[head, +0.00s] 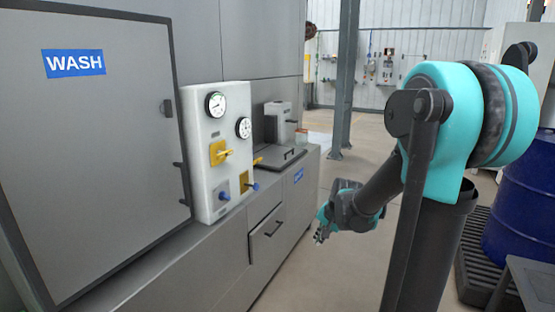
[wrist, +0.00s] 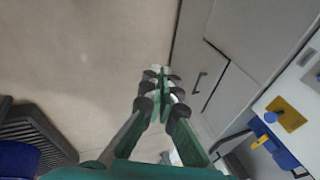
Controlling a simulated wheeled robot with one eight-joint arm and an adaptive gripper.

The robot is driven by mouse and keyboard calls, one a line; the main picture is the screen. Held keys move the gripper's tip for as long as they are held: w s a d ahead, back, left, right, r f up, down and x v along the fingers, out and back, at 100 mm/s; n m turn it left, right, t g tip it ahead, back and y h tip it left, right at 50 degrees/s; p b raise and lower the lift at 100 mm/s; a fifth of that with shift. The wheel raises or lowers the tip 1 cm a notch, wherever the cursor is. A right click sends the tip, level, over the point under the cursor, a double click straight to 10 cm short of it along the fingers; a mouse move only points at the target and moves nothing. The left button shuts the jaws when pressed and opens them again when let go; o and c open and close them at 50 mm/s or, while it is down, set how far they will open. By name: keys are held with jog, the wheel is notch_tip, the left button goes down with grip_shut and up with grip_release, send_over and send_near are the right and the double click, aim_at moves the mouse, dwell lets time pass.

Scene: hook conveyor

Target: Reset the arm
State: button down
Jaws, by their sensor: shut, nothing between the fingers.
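My arm stands at the right of the head view, with its teal shoulder raised and its forearm reaching down and forward. My gripper (head: 319,238) hangs over the open floor, just right of the grey cabinet's front and apart from it. In the wrist view my gripper (wrist: 159,76) has its fingers drawn together, with nothing between them. Bare floor shows beyond the fingertips. Nothing hides the fingers in the wrist view; in the head view they are small.
The grey wash cabinet (head: 105,150) fills the left. A white panel (head: 206,165) with gauges and yellow and blue handles juts from it. A blue drum (head: 522,215) stands on a dark pallet at right. Floor between is clear.

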jog(key=s+d+f+n, duration=0.1)
jog(key=s+n, duration=0.1)
jog(key=s, duration=0.4)
jog(key=s+d+f+n+h, duration=0.1)
jog(key=s+d+f+n, duration=0.1)
jog(key=s, duration=0.5)
jog(key=s+d+f+n+h, duration=0.1)
jog(key=s+n, duration=0.2)
jog(key=s, duration=0.3)
jog(key=shift+s+d+f, duration=0.25)
jog(key=shift+d, duration=0.15)
dwell(0.4)
